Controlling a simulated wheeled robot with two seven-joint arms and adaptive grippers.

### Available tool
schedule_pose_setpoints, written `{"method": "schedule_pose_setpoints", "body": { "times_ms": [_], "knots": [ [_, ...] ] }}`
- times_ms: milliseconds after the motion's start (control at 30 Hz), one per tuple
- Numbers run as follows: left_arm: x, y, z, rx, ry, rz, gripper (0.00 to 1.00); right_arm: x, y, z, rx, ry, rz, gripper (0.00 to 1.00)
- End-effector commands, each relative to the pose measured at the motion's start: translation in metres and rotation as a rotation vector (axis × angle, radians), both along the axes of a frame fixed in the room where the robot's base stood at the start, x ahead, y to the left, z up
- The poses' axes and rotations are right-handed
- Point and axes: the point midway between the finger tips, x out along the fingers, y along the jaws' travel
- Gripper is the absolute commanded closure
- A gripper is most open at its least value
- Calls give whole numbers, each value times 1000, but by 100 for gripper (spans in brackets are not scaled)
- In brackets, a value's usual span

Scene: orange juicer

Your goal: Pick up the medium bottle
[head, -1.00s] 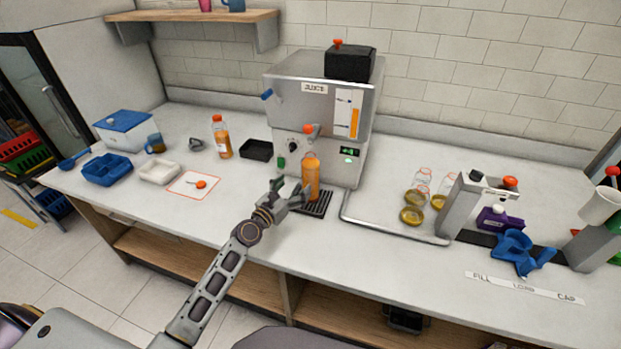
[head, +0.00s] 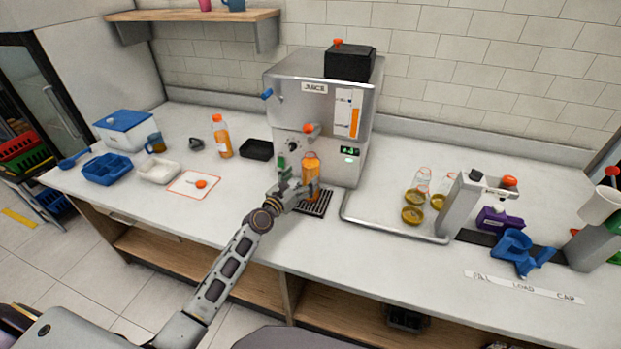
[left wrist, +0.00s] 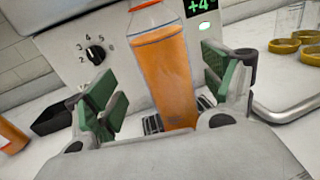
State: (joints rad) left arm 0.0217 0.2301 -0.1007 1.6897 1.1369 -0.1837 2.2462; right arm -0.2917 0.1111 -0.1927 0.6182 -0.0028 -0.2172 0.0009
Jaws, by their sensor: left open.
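A bottle of orange juice (head: 311,174) stands upright on the drip grate (head: 315,205) in front of the juicer. My left gripper (head: 298,184) is open at the bottle, with its fingers pointing toward the juicer. In the left wrist view the bottle (left wrist: 169,75) rises between the green finger pads of the left gripper (left wrist: 165,85), with gaps on both sides. Another juice bottle (head: 222,137) with an orange cap stands further left on the counter. Which bottle counts as medium is not marked. My right gripper is not in view.
The steel juicer (head: 315,110) stands close behind the bottle. A black tray (head: 257,150) lies to its left. The counter front is clear.

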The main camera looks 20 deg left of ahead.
Motion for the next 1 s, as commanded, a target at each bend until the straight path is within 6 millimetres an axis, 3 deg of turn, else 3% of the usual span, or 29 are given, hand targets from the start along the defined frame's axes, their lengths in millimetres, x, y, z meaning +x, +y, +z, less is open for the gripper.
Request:
{"method": "schedule_pose_setpoints", "body": {
  "times_ms": [400, 800, 1000],
  "knots": [
    [17, -8, 4, 0, -1, 0, 17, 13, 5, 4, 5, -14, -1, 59],
    [45, -18, 4, 0, 0, 0, 17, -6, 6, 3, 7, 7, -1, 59],
    [49, -19, 4, 0, 0, 0, 17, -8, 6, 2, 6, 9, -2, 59]
  ]
}}
